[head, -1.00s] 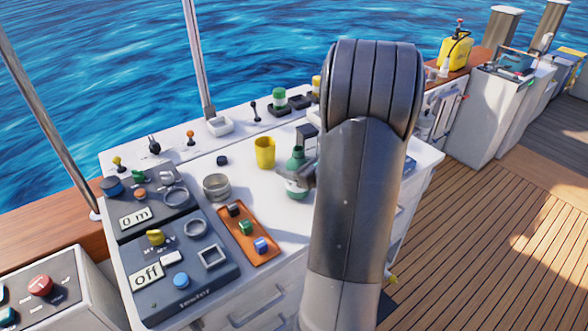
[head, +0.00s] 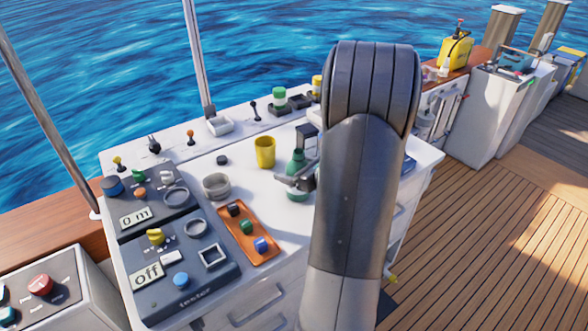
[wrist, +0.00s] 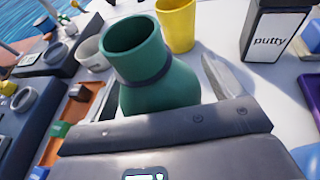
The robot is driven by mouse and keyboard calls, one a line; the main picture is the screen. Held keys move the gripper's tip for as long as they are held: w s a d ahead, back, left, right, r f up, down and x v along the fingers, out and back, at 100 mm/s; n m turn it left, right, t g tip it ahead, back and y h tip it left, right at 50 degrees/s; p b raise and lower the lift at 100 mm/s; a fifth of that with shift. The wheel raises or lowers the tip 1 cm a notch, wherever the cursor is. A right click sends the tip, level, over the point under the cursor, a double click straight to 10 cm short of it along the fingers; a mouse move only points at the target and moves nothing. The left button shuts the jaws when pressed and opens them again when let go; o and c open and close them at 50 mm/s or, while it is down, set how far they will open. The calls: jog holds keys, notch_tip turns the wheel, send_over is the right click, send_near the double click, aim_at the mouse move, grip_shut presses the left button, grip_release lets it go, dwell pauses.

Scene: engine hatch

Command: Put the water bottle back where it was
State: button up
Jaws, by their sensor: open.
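The green bottle (head: 297,160), which I take as the water bottle, stands upright on the white console top (head: 330,222). In the wrist view the bottle (wrist: 150,85) shows an open round mouth and a dark band below its neck. My gripper (head: 293,180) is open at the bottle's body, with a finger on each side of it. In the wrist view my gripper (wrist: 160,88) has its fingertips left and right of the bottle. Whether either finger touches it I cannot tell. My arm hides part of the console.
A yellow cup (head: 265,152) stands behind the bottle, and a dark putty box (head: 307,138) is close by. A grey round container (head: 216,187) and an orange tray (head: 249,235) with coloured blocks are to the left. Control panels (head: 185,265) fill the console's left end.

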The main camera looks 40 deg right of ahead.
jog(key=shift+r, duration=0.2)
jog(key=v, duration=1.2)
jog(key=s+a+r+n+g+y, duration=0.1)
jog(key=a+r+n+g+y, duration=0.2)
jog(key=a+n, duration=0.75)
jog(key=s+a+r+n+g+y, duration=0.15)
jog(key=a+n+g, duration=0.5)
jog(key=a, duration=0.65)
jog(key=s+a+r+n+h, duration=0.6)
jog(key=s+n+h, duration=0.1)
jog(key=n, duration=0.9)
jog(key=shift+s+a+r+n+t, duration=0.2)
jog(key=shift+s+a+n+t, duration=0.1)
jog(key=shift+s+t, duration=0.2)
jog(key=shift+h, duration=0.25)
